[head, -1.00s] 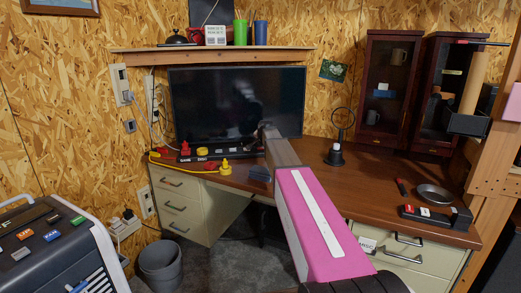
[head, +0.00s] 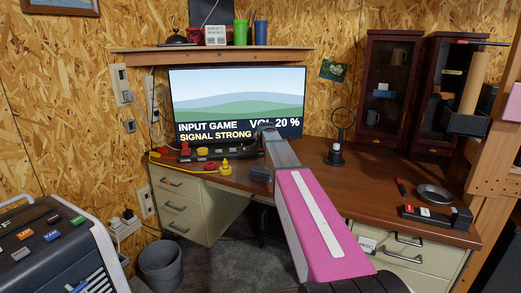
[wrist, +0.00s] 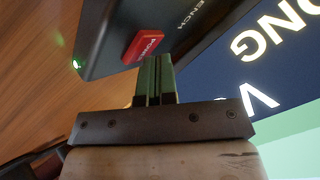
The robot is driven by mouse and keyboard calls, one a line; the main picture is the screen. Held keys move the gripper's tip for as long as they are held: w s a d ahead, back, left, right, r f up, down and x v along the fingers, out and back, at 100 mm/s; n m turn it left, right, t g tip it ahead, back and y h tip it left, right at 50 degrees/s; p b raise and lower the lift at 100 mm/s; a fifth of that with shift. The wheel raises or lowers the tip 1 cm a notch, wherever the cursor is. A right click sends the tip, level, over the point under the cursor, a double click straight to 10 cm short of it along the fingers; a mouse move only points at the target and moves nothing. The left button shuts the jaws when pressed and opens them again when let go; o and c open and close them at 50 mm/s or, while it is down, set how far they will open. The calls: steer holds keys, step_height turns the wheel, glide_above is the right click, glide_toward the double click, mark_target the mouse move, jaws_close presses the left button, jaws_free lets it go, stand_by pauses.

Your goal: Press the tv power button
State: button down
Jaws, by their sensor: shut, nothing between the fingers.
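The TV (head: 235,85) stands at the back of the desk, its screen lit with a landscape, "INPUT GAME", "VOL 20 %" and "SIGNAL STRONG". Part of the lit screen (wrist: 262,88) fills the right of the wrist view. The red power button (wrist: 143,44) sits on a dark panel (wrist: 120,20) below the screen, and a small green light (wrist: 76,64) glows at the panel's edge. My gripper (wrist: 155,62) is shut and empty, its fingertips right at the button's edge. I cannot tell whether they touch it. In the head view my arm hides the fingertips and button.
A black ring-topped stand (head: 335,157) is to the right. A shelf (head: 215,48) hangs above the TV. The right desktop has free room.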

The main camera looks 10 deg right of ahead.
mark_target(261, 149)
steer(key=shift+r, duration=0.85)
steer(key=shift+r, duration=0.1)
steer(key=shift+r, duration=2.4)
